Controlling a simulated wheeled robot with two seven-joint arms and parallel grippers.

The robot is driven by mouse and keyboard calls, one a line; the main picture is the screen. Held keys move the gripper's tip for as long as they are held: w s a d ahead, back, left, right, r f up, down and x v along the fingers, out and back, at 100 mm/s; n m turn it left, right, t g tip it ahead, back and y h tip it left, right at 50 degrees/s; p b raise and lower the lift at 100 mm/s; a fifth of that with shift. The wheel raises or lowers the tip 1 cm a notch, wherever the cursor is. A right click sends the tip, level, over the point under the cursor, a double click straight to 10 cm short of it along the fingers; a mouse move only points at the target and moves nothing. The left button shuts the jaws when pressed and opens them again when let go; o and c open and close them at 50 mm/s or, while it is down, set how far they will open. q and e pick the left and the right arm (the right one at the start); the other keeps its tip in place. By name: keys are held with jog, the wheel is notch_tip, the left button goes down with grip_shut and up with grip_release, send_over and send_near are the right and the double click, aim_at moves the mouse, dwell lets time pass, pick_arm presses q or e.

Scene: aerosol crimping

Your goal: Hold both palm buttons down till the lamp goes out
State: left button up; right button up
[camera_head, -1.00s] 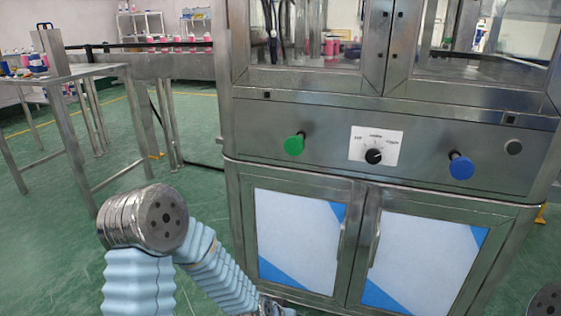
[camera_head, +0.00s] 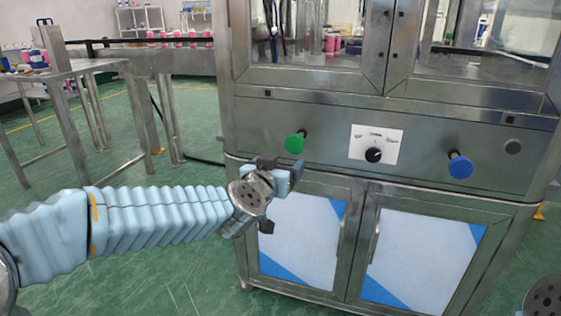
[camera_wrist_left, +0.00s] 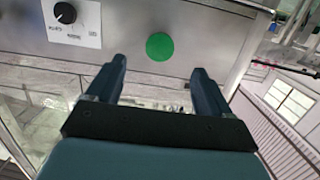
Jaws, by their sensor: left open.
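The green palm button (camera_head: 295,142) sticks out of the machine's steel front panel, left of the white dial plate. The blue palm button (camera_head: 460,166) sticks out of the same panel, to the right. My left gripper (camera_head: 281,168) is open and empty, just below the green button and apart from it. In the left wrist view the green button (camera_wrist_left: 160,46) shows beyond the two spread fingers (camera_wrist_left: 155,80). My right gripper is not in view.
A dial plate (camera_head: 376,145) with a black knob lies between the buttons. White-and-blue cabinet doors (camera_head: 420,255) with handles are below the panel. A steel table (camera_head: 90,68) stands at the left.

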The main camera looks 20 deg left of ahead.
pick_arm(q)
jog(key=w+d+r+m+g+h, duration=0.1)
jog(key=w+d+r+m+h, duration=0.15)
jog(key=d+h, duration=0.35)
jog(key=n+g+y, duration=0.1)
jog(key=g+y, duration=0.5)
jog(key=y, duration=0.2)
send_near(295, 141)
jog(key=x, duration=1.1)
